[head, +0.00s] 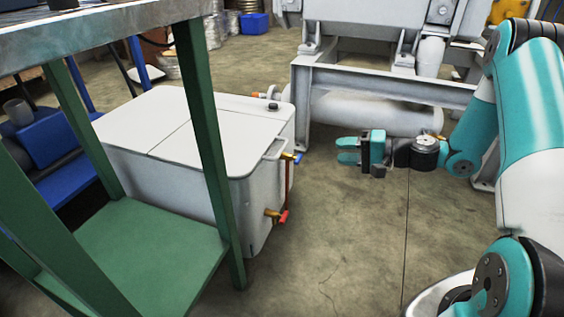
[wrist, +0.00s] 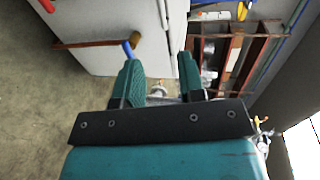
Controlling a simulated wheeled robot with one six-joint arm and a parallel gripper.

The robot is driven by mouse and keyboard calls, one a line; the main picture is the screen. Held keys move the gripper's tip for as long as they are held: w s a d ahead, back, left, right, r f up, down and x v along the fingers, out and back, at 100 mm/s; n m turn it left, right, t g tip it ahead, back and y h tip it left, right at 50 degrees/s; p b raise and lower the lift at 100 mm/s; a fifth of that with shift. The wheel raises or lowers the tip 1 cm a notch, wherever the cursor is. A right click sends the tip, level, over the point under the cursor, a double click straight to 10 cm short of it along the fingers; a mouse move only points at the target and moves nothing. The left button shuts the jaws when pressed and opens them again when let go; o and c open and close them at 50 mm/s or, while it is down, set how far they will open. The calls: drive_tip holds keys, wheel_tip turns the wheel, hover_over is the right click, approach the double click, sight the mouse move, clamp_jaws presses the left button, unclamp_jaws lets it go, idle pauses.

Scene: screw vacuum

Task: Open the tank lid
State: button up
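The white tank (head: 215,207) stands on the floor left of centre in the head view. The tank's white side (wrist: 105,30) shows beyond the fingers, tilted in that view. The lid handle cannot be made out there.
A blue-handled valve (head: 291,157) and a red-handled valve (head: 277,216) stick out of the tank's right side. A green-legged table (head: 212,135) stands in front of the tank at left. A grey machine frame (head: 385,85) is behind.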

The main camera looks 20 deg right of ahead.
sight(282, 147)
drive_tip(key=shift+b+x, duration=3.65)
drive_tip(key=shift+x, duration=5)
drive_tip(key=shift+r, duration=0.1)
clamp_jaws()
